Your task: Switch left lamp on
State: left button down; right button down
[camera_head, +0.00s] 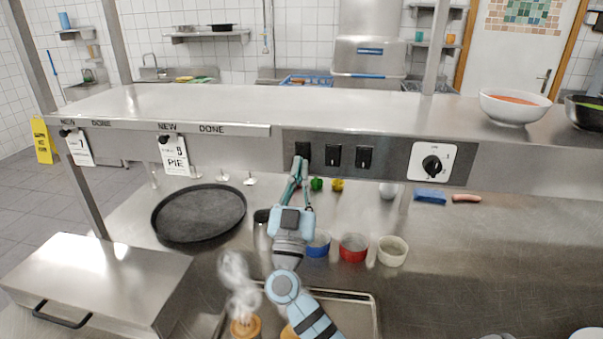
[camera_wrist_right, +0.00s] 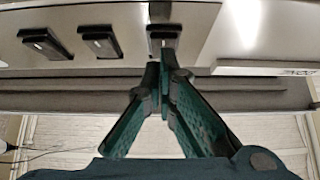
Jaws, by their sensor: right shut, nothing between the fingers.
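A steel panel (camera_head: 400,155) under the shelf carries three black rocker switches in a row. The left switch (camera_head: 302,151) is partly behind the tips of my right gripper (camera_head: 298,168). The middle switch (camera_head: 333,156) and right switch (camera_head: 364,158) are clear of it. In the right wrist view, my right gripper (camera_wrist_right: 158,66) is shut and empty, its tips at the edge of the left switch (camera_wrist_right: 163,38). I cannot tell whether they touch. The other switches (camera_wrist_right: 98,42) (camera_wrist_right: 45,43) lie to the left there. No lamp is clearly visible. My left gripper is not in view.
A rotary knob (camera_head: 432,166) sits right of the switches. Below are a black pan (camera_head: 199,213), blue, red (camera_head: 353,247) and cream bowls, and a tray (camera_head: 362,312). A white bowl (camera_head: 515,107) stands on the shelf (camera_head: 230,100). Ticket cards hang left.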

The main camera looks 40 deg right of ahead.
jog(key=shift+w+d+f, duration=0.1)
jog(key=shift+w+d, duration=0.05)
jog(key=shift+w, duration=0.3)
jog(key=shift+s, duration=0.3)
jog(key=shift+s+d, duration=0.15)
jog(key=b, duration=0.2)
jog(key=d+f+t+h+b, duration=0.1)
jog(key=shift+w+b, duration=0.2)
jog(key=shift+b, duration=0.15)
jog(key=shift+w+r+p, duration=0.1)
jog(key=shift+r+p, duration=0.2)
jog(key=shift+p, duration=0.25)
jog(key=shift+w, duration=0.15)
jog(key=shift+a, duration=0.4)
jog(key=b+v, duration=0.1)
jog(key=v, duration=1.2)
jog(key=shift+s+r+b, duration=0.25)
jog(key=shift+s+b, duration=0.05)
jog(key=shift+b, duration=0.05)
